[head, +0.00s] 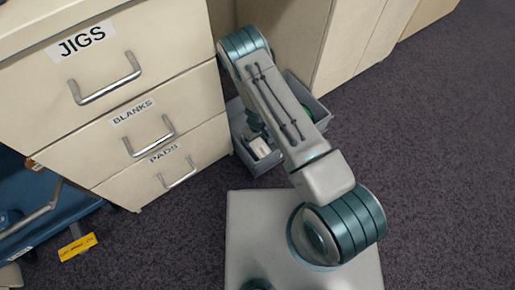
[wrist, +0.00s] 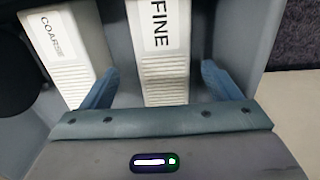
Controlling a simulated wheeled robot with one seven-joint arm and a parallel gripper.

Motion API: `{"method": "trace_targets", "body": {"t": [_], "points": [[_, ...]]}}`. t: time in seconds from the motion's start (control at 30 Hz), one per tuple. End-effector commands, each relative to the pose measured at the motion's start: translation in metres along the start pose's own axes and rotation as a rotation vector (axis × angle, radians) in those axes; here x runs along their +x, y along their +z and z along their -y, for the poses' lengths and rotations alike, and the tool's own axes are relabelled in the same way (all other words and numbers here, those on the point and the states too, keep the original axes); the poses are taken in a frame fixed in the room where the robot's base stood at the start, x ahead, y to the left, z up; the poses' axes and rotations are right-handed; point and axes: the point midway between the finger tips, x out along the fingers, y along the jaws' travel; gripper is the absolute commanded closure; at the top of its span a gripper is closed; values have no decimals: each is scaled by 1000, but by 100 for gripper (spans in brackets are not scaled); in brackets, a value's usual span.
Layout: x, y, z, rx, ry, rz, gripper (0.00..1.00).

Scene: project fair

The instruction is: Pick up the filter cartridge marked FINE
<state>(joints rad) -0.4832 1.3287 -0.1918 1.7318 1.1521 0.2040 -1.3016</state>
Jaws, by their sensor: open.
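The filter cartridge marked FINE (wrist: 162,75) is a white ribbed block with a black-lettered label, lying in a grey bin in the wrist view. My gripper (wrist: 155,85) is open, with one blue finger on each side of this cartridge. A gap shows on both sides, wider on the left. A second white cartridge marked COARSE (wrist: 70,60) lies to the left, just beyond the left finger. In the head view a white block (head: 260,147) shows in the bin, but its label cannot be read. My arm hides part of the bin and most of my gripper there.
The grey bin (head: 243,153) stands on the dark carpet beside a cream drawer unit (head: 155,75) labelled JIGS, BLANKS and PADS. Its walls are close around my gripper. A green item (head: 307,112) lies in the bin. A blue cart (head: 50,215) stands at the left. Carpet at right is clear.

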Motion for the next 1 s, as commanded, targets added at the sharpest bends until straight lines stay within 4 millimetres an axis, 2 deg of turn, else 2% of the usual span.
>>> {"method": "trace_targets", "body": {"t": [0.03, 0.1, 0.23, 0.57, 0.77, 1.0], "points": [[12, 1, 2, -1, 0, 2, 16], [24, 2, 3, 0, 0, 3, 16], [40, 2, 3, -1, 1, 2, 16], [45, 2, 4, -1, 0, 1, 16], [45, 2, 3, 0, 0, 1, 69], [44, 2, 3, 0, 0, 1, 69]]}}
